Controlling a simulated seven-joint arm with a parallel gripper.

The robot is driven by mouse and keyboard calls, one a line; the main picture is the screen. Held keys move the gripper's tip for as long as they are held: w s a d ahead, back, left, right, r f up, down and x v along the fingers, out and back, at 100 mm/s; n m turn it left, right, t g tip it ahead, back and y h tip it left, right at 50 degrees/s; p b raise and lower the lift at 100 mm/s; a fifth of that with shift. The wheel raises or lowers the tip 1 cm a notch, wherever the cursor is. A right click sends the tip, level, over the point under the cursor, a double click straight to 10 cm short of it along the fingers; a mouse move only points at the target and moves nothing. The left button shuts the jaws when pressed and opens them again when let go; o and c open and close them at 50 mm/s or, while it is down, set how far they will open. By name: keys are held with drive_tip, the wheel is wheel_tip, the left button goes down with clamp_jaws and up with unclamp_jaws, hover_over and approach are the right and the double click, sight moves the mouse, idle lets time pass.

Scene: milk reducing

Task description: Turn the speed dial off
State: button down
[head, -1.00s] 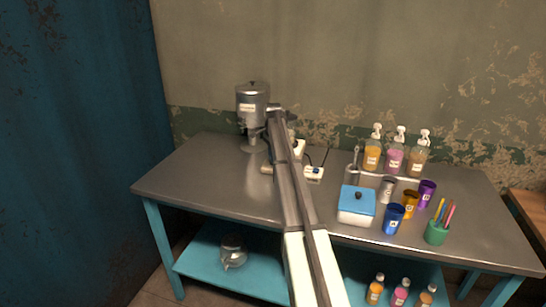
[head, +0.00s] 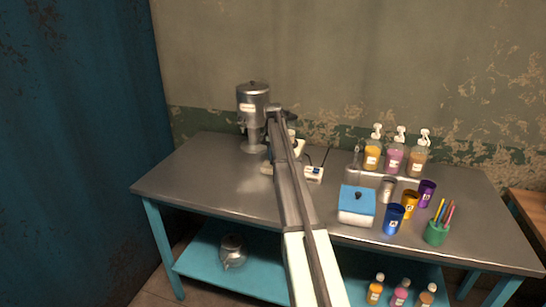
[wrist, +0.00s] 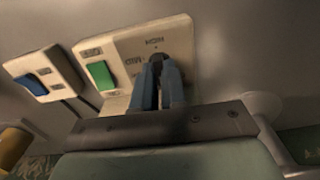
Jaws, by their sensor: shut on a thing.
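The speed dial (wrist: 156,60) is a small dark knob on a cream control panel (wrist: 125,48) in the wrist view. The panel carries a green switch (wrist: 101,75) and printed marks that seem to read "HIGH" and "MID". My gripper (wrist: 158,72) has its two blue-grey fingers closed on the dial, whose lower part they hide. I cannot tell the dial's exact setting. In the head view my arm reaches over the table and hides the gripper and most of the device.
A cream box with a blue switch (wrist: 38,84) sits left of the panel. On the table (head: 200,180), a metal container (head: 252,97) stands behind. The table's left part is clear.

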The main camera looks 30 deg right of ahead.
drive_tip(key=shift+n, duration=0.3)
drive_tip(key=c, duration=1.2)
unclamp_jaws()
wheel_tip(320, 180, up, 14)
drive_tip(key=shift+f, duration=0.1)
